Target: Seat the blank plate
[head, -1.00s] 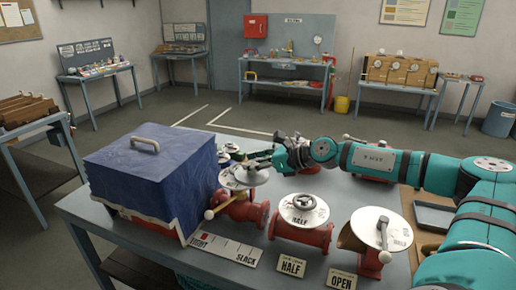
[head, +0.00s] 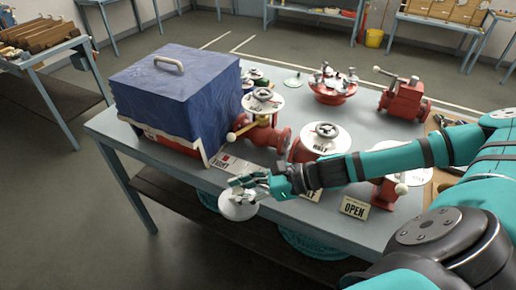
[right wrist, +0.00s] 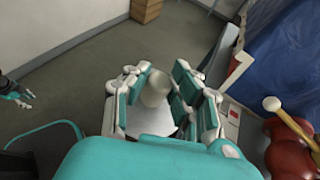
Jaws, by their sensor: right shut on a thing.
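My right gripper (head: 250,187) is shut on a pale round plate (head: 238,207), held just in front of the table's front edge, left of the OPEN card. In the right wrist view, the fingers (right wrist: 158,95) close around a pale upright knob (right wrist: 156,88), with the pale disc below it. Whether this is the blank plate I cannot tell by any marking. A red flanged fitting with several upright studs (head: 331,86) stands at the table's back.
A blue-covered box (head: 178,95) fills the table's left. Red valves with dial plates (head: 325,137) stand along the front, with cards such as OPEN (head: 354,207). Another red valve (head: 403,98) stands at the back right. The table's back middle has some bare top.

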